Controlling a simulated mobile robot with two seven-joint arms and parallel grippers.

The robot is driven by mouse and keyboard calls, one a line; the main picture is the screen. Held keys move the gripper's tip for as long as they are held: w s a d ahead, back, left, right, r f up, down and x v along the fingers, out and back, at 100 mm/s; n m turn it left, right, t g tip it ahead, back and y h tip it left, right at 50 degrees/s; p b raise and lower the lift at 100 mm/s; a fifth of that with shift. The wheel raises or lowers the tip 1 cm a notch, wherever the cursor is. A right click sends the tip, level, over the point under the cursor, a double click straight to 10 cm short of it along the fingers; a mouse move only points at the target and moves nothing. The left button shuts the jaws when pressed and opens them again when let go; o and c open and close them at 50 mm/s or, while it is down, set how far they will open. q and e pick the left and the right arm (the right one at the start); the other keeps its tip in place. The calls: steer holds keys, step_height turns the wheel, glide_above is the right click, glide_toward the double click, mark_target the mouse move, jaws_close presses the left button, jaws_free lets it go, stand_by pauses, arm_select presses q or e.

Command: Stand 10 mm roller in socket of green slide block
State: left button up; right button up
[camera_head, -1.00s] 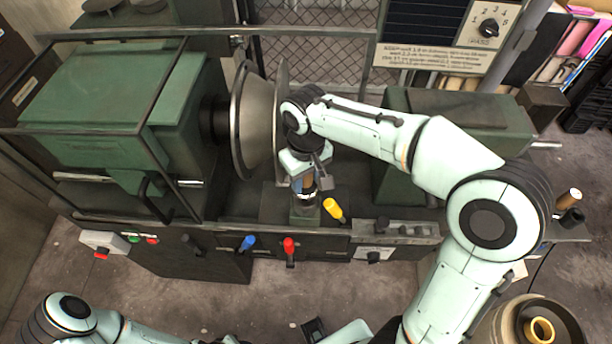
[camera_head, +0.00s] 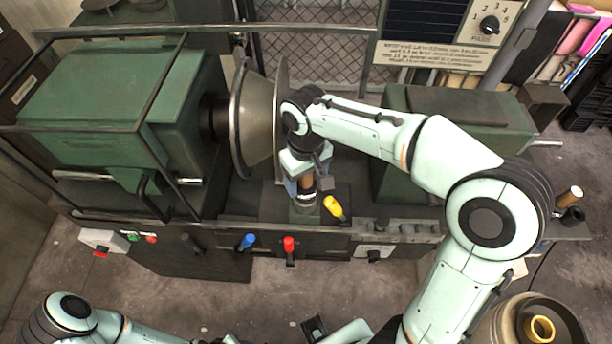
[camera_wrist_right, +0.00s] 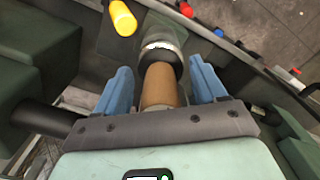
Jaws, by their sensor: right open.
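A roller with a wooden handle (camera_head: 307,182) is upright at the green slide block (camera_head: 299,214), its dark lower end at the block's top. How deep it sits in the socket is hidden, and no size mark is readable. My right gripper (camera_head: 306,188) is open around the handle. In the right wrist view the handle (camera_wrist_right: 160,86) lies between the two blue fingers (camera_wrist_right: 160,88), with a gap on each side. A silver ring and black part lie beyond it. My left arm shows at the bottom left; its gripper's state cannot be made out.
A yellow lever (camera_head: 334,207) is just right of the block. The large metal bowl form (camera_head: 258,115) is close behind left of my gripper. Blue (camera_head: 247,242) and red (camera_head: 289,245) levers project from the front. Another wooden-handled tool (camera_head: 572,195) is at the far right.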

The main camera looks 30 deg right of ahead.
step_height(320, 180, up, 14)
steer(key=shift+f+p, duration=0.25)
steer(key=shift+p, duration=0.95)
arm_select(q)
steer(key=w+r, duration=0.2)
steer(key=r, duration=0.1)
steer(key=shift+s, duration=0.1)
